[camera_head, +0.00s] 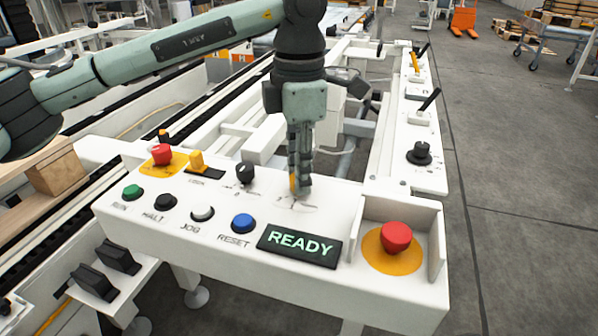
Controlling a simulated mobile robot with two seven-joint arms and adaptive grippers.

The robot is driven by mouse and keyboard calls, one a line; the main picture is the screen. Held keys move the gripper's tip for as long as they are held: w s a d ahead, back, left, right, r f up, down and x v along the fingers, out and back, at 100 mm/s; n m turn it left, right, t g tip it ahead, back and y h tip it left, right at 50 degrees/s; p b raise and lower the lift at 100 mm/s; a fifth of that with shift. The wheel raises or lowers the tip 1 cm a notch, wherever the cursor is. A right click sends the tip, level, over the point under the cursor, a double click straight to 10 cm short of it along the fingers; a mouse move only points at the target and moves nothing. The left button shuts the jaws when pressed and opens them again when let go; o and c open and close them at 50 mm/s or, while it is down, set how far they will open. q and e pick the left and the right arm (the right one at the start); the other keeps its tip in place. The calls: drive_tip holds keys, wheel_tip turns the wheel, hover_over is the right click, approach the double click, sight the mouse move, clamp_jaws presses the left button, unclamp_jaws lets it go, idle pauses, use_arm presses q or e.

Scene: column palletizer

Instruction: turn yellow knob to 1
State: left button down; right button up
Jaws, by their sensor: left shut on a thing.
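The white control panel (150,199) stands in front of me. My left gripper (300,188) points straight down at its top, right of the black knob (245,173). Its fingers are shut on the yellow knob (292,184). Only a thin yellow edge of that knob shows at the fingers' left side; the rest is hidden. Faint dial marks show on the panel around it, too small to read, so I cannot tell the knob's setting. My right gripper is out of view.
A lit READY display (297,243) and a blue RESET button (242,222) are in front of the gripper. A red mushroom button (396,237) stands at right between raised walls. A yellow switch (197,160) and a red button (162,154) are at left.

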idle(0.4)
use_arm(q)
drive_tip(key=c, duration=1.2)
unclamp_jaws()
drive_tip(key=shift+r, duration=0.1)
wheel_tip(320, 180, up, 12)
